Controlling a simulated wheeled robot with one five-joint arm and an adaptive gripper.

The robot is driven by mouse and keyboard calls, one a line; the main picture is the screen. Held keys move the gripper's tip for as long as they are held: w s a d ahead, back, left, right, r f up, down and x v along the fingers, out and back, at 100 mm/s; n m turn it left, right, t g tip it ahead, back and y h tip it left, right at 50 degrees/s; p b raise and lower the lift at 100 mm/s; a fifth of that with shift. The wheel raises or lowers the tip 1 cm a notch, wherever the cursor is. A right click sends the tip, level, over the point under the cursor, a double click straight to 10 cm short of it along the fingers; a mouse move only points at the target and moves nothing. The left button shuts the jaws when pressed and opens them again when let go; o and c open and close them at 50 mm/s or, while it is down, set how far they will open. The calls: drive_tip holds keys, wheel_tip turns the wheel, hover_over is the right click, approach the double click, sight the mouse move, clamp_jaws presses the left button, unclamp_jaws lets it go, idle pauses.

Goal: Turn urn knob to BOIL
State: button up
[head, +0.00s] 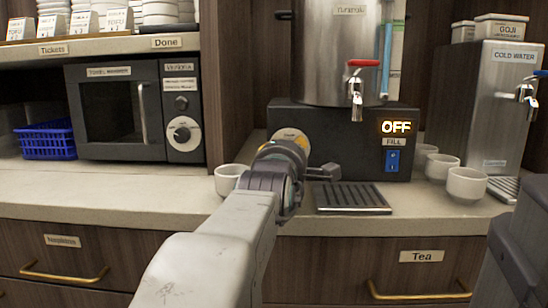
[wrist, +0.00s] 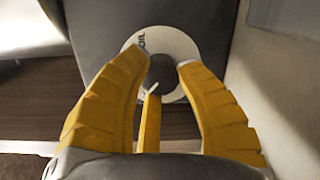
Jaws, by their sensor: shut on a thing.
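The urn (head: 335,55) is a steel cylinder on a dark base (head: 400,160). Its display (head: 397,127) reads OFF. Its knob is hidden by my arm in the head view, with part of the pale dial (head: 288,134) showing. In the wrist view the dark knob (wrist: 163,72) sits at the middle of a white dial (wrist: 182,45), with BOIL lettering partly visible at upper left. A white pointer mark shows at the knob's lower left. My gripper (wrist: 161,63) has its yellow fingers on both sides of the knob, closed on it.
A drip tray (head: 350,198) lies before the urn, under its red-handled tap (head: 357,85). White cups (head: 466,184) stand right of it and another cup (head: 229,178) stands left of my arm.

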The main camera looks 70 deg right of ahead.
drive_tip(key=shift+m, duration=0.3)
clamp_jaws()
drive_tip(key=o, duration=1.2)
unclamp_jaws()
drive_tip(key=shift+w, duration=0.1)
drive_tip(key=a, duration=0.4)
drive_tip(key=s+a, duration=0.1)
drive_tip(key=a, duration=0.2)
drive_tip(key=s+a, duration=0.1)
drive_tip(key=a, duration=0.3)
drive_tip(key=shift+s+a+r, duration=0.15)
drive_tip(key=shift+s+a, duration=0.05)
drive_tip(key=shift+a, duration=0.15)
